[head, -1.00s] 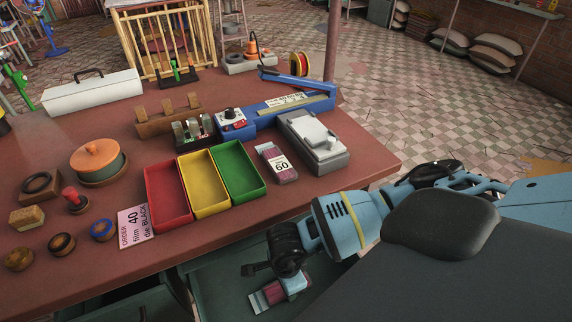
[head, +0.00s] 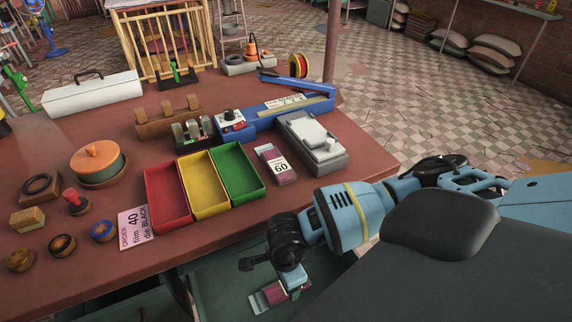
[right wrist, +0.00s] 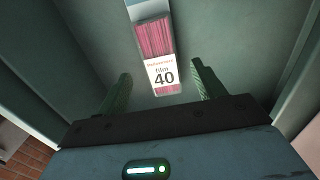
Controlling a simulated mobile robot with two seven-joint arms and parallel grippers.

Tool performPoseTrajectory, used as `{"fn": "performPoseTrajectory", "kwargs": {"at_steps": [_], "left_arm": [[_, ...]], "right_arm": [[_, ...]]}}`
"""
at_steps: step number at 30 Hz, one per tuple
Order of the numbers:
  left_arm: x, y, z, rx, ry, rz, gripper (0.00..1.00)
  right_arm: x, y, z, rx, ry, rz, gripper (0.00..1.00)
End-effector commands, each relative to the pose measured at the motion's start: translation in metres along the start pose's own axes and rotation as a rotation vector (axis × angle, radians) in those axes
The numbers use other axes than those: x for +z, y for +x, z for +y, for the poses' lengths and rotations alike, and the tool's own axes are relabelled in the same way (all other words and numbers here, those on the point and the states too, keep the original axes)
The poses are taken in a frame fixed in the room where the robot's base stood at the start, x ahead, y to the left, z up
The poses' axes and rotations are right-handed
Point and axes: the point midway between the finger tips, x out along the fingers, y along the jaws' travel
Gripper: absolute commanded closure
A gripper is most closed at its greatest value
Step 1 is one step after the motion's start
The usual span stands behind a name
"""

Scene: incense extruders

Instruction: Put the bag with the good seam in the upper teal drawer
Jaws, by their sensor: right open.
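A bag of dark pink sticks (head: 269,297) with a white label lies in an open teal drawer (head: 222,290) below the table's front edge. In the right wrist view the bag (right wrist: 155,50) reads "film 40". My right gripper (right wrist: 160,78) is open over the drawer, with its green fingers either side of the bag's labelled end and apart from it. In the head view its wrist hides part of the drawer and bag. A second bag (head: 280,170), labelled 60, lies on the table. The bags' seams are too small to judge. My left gripper is not in view.
Red (head: 168,222), yellow (head: 222,208) and green (head: 260,192) trays stand on the table beside an order card (head: 136,228) reading 40. A blue sealer (head: 285,110) and a grey scale (head: 315,150) stand behind. The drawer walls are close around my right gripper.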

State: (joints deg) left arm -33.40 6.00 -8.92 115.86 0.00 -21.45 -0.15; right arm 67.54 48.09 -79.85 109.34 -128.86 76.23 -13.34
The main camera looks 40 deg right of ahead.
Motion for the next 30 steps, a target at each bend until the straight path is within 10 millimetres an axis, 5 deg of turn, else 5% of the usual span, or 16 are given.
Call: {"fn": "performPoseTrajectory", "kwargs": {"at_steps": [12, 30], "left_arm": [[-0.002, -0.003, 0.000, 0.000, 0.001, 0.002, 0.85], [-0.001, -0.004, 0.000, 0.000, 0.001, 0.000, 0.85]], "right_arm": [[0.000, -0.075, -0.001, -0.003, 0.000, -0.001, 0.32], [0.000, -0.085, 0.000, -0.001, 0.000, 0.000, 0.32]]}}
